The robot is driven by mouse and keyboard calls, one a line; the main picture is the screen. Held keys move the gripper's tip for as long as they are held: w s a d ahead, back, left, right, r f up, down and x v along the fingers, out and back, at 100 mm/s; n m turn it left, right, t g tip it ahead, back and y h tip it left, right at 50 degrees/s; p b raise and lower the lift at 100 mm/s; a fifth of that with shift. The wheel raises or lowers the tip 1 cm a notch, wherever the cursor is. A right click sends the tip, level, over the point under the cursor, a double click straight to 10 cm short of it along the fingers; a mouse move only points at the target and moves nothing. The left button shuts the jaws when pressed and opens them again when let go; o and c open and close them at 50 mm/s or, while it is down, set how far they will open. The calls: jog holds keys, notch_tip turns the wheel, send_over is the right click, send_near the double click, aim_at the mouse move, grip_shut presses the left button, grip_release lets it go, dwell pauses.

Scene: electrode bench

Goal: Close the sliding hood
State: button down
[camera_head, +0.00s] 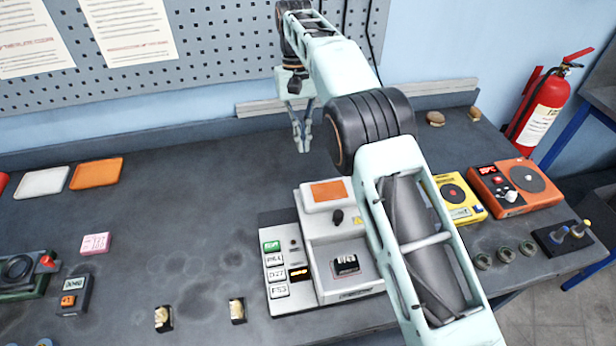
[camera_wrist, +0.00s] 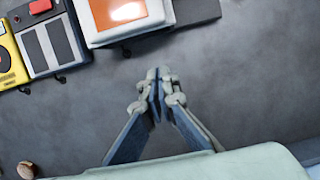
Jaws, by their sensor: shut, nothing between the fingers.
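A white bench instrument (camera_head: 362,284) stands at the middle front of the bench. A white hood-like block with an orange top (camera_head: 328,192) sits at its back, with a dark knob (camera_head: 337,215) on the side facing the front. Ahead of it the recess is uncovered and shows a small dark piece (camera_head: 346,265). My gripper (camera_head: 303,146) is shut and empty, above the bench behind the instrument and apart from it. In the wrist view the shut fingertips (camera_wrist: 159,74) point toward the orange-topped block (camera_wrist: 126,18), with a gap of bare bench between. My arm hides the instrument's right side.
A yellow device (camera_head: 455,196) and an orange device (camera_head: 507,188) stand to the right. A grey device with two dark pads (camera_wrist: 48,42) shows beside the hood in the wrist view. Small brass-coloured pieces (camera_head: 163,318) lie front left. The bench behind the instrument is mostly clear.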

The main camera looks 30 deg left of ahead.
jog(key=s+d+f, duration=0.3)
jog(key=s+f, duration=0.1)
jog(key=f, duration=0.1)
jog(key=shift+d+f, duration=0.3)
jog(key=shift+f, duration=0.1)
jog(key=shift+s, duration=0.1)
jog(key=shift+s, duration=0.1)
dwell(0.5)
